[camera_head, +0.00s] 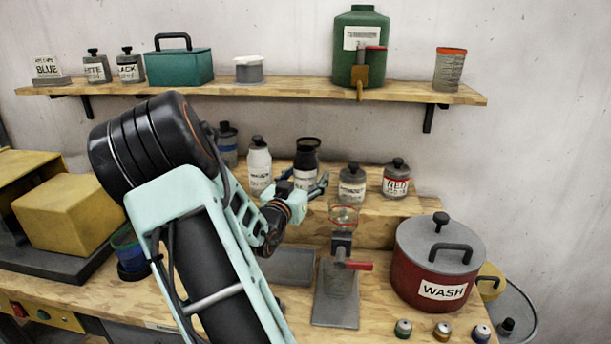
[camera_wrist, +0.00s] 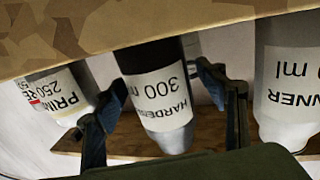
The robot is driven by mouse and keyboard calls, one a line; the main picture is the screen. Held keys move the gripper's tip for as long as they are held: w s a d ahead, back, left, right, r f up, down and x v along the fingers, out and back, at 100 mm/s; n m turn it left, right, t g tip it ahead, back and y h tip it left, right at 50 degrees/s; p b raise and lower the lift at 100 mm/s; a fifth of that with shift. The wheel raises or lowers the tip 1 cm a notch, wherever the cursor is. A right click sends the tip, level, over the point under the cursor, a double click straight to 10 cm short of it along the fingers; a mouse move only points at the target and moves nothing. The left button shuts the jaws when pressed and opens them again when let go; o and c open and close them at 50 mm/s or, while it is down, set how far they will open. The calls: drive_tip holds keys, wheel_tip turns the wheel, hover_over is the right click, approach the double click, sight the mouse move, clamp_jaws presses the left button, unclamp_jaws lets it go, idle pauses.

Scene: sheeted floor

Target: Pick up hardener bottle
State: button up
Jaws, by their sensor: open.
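The hardener bottle (camera_head: 306,158) has a dark upper part and a white label, and stands upright on the raised wooden step at the back of the bench. In the wrist view the hardener bottle (camera_wrist: 160,95) appears upside down in the middle, its label reading HARDENER 300. My gripper (camera_wrist: 158,95) is open, with one finger at each side of that bottle in the picture and gaps visible. In the head view my gripper (camera_head: 305,187) is in front of the bottle and covers its lower part. I cannot tell whether the fingers touch it.
The thinner bottle (camera_head: 259,166) stands close on the left and the primer bottle (camera_head: 352,186) on the right. A red-labelled jar (camera_head: 396,180) is further right. A wooden shelf (camera_head: 290,88) runs above. A stand with a funnel (camera_head: 341,275) and red WASH pot (camera_head: 437,268) are in front.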

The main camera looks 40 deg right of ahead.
drive_tip(key=c, duration=1.5)
drive_tip(key=shift+c, duration=1)
drive_tip(key=shift+r, duration=0.1)
